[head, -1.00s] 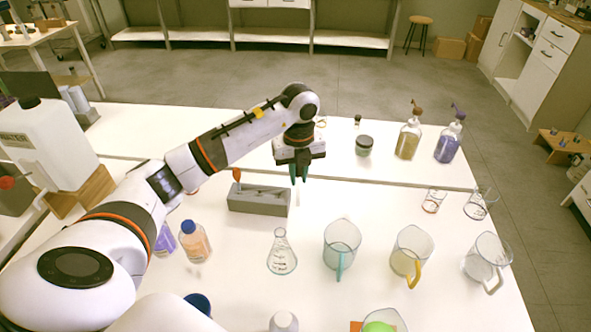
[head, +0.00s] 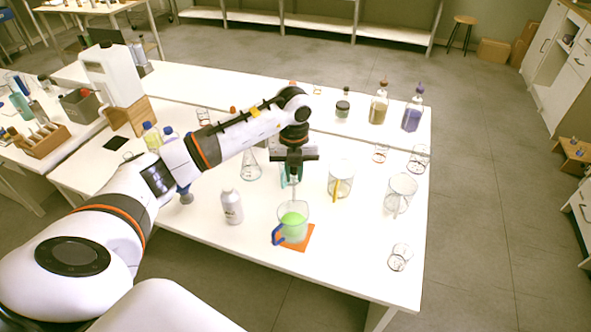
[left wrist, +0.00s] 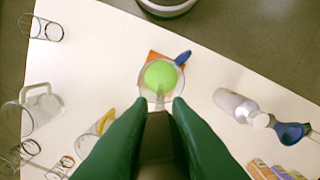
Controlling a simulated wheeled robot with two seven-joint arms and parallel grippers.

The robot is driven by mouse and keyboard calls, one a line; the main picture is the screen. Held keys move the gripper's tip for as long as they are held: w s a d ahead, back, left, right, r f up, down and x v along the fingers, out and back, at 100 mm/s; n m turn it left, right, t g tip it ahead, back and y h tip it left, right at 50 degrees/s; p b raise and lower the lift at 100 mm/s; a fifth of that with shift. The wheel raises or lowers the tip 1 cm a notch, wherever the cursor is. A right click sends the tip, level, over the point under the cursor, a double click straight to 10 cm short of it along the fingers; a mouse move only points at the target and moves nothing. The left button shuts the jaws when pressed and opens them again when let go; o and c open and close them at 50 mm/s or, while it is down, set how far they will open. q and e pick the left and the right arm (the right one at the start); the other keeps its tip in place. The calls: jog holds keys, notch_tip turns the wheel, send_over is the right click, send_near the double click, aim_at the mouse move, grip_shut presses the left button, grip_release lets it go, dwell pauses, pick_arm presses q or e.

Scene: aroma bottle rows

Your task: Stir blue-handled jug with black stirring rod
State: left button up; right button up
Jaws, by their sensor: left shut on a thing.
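The blue-handled jug (head: 305,228) stands upright on an orange mat (head: 300,246) near the table's front, with bright green liquid in it and its blue handle at the lower left. In the left wrist view the jug (left wrist: 143,92) is just ahead of the fingertips. My left gripper (head: 291,180) points down above and behind the jug. It is shut on the stirring rod, whose dark handle (left wrist: 158,140) shows between the green fingers. A thin pale shaft appears to reach toward the jug's rim; I cannot tell whether its tip is inside. My right gripper is out of view.
A white bottle (head: 231,207) stands left of the jug. A yellow-handled jug (head: 343,172) and a white-handled jug (head: 403,186) stand to the right, behind. A glass beaker (head: 400,258) is at the front right. A flask (head: 251,168) stands left of my gripper.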

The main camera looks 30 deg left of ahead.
pick_arm(q)
jog(key=shift+s+f, duration=0.1)
jog(key=shift+a+f, duration=0.1)
jog(key=shift+a, duration=0.05)
jog(key=shift+w+a, duration=0.2)
jog(key=shift+a, duration=0.05)
jog(key=shift+s+d+f+b, duration=0.1)
jog(key=shift+d+f+b, duration=0.1)
jog(key=shift+f+b, duration=0.8)
jog(key=shift+f, duration=0.3)
jog(key=shift+f+b, duration=4.3)
jog(key=shift+f, duration=1.8)
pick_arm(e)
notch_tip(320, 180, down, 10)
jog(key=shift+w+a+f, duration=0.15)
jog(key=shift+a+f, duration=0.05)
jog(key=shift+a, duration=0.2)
pick_arm(q)
jog(key=shift+a, duration=0.1)
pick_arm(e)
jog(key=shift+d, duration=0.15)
